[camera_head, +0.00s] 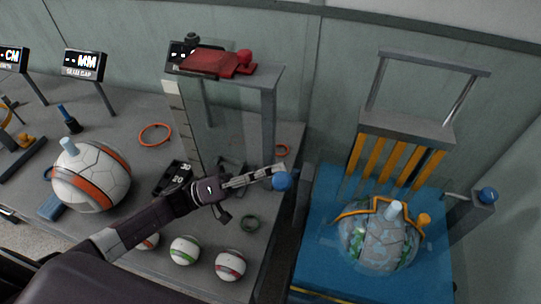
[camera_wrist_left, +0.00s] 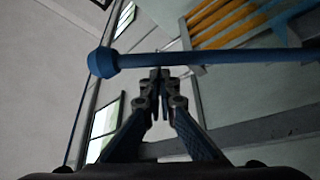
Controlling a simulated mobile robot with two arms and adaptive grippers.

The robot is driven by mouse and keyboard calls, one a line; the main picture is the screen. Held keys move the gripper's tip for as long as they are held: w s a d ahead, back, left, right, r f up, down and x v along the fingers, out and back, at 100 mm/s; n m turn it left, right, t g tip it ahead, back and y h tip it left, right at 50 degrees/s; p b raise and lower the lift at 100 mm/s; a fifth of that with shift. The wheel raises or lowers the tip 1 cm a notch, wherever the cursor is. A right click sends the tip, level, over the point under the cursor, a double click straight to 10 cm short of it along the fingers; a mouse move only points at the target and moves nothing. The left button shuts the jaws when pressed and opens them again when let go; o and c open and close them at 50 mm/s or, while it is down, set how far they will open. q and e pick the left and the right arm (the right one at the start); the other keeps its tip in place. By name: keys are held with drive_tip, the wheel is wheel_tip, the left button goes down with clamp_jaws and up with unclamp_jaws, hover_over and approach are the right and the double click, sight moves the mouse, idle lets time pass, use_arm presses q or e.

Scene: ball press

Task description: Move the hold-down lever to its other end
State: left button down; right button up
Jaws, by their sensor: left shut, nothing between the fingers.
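A blue ball knob (camera_head: 282,181) shows just beyond the fingertips of my left gripper (camera_head: 268,177), beside the blue press bed (camera_head: 325,245). In the left wrist view a blue lever rod (camera_wrist_left: 220,58) with a ball end (camera_wrist_left: 102,62) crosses in front of the fingertips (camera_wrist_left: 159,74). The fingers are shut with nothing between them, very close to the rod; I cannot tell whether they touch it. A second blue knob (camera_head: 488,195) on a short rod sits at the bed's right side. My right gripper is not in view.
A patterned ball (camera_head: 380,242) with an orange band sits on the press bed, under a frame with orange slats (camera_head: 402,160). On the grey table (camera_head: 120,110) are a striped ball (camera_head: 92,182), smaller balls and a clear-panelled stand with a red item (camera_head: 215,64).

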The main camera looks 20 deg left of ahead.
use_arm(q)
drive_tip(key=shift+s+d+f, duration=0.1)
drive_tip(key=shift+f, duration=0.1)
drive_tip(key=s+f+m+b, duration=0.2)
drive_tip(key=s+f+b, duration=0.1)
drive_tip(key=s+f, duration=0.1)
drive_tip(key=shift+s+f+h, duration=0.15)
drive_tip(key=shift+f+h, duration=0.05)
drive_tip(key=shift+h, duration=0.2)
